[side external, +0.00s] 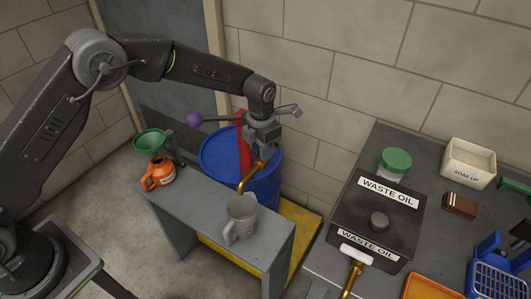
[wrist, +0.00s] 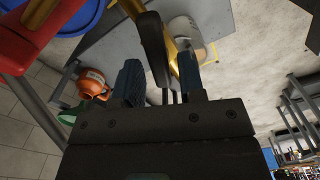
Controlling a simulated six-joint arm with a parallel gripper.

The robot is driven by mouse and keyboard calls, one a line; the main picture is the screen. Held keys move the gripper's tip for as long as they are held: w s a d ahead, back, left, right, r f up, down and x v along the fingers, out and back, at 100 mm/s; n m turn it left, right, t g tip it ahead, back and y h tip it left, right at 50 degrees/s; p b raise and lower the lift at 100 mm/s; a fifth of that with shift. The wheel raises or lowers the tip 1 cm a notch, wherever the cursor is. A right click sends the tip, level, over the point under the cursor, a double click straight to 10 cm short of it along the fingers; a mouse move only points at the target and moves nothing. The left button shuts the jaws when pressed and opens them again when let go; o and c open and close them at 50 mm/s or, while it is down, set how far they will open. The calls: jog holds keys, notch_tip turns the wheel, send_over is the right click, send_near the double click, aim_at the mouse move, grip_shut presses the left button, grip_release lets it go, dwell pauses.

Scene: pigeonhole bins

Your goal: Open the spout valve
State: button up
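A brass spout (side external: 252,178) comes from beside the red pump (side external: 244,143) on the blue drum (side external: 222,160) and points down toward a grey jug (side external: 242,222). My gripper (side external: 262,147) is above the spout, pointing down. In the wrist view my gripper (wrist: 158,85) has its two fingers apart. A dark curved lever (wrist: 153,45) shows between them, with gaps on both sides. The gold spout (wrist: 168,35) and the jug (wrist: 187,34) show beyond. Whether the lever lies fully between the fingertips or just past them I cannot tell. The valve body is mostly hidden by my gripper.
A purple knob (side external: 194,119) sticks out left of my gripper.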

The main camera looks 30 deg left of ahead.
jog(key=shift+r, duration=0.1)
jog(key=shift+r, duration=1)
jog(key=shift+m, duration=0.3)
jog(key=shift+f, duration=0.15)
jog(key=shift+f, duration=1)
jog(key=shift+c, duration=0.3)
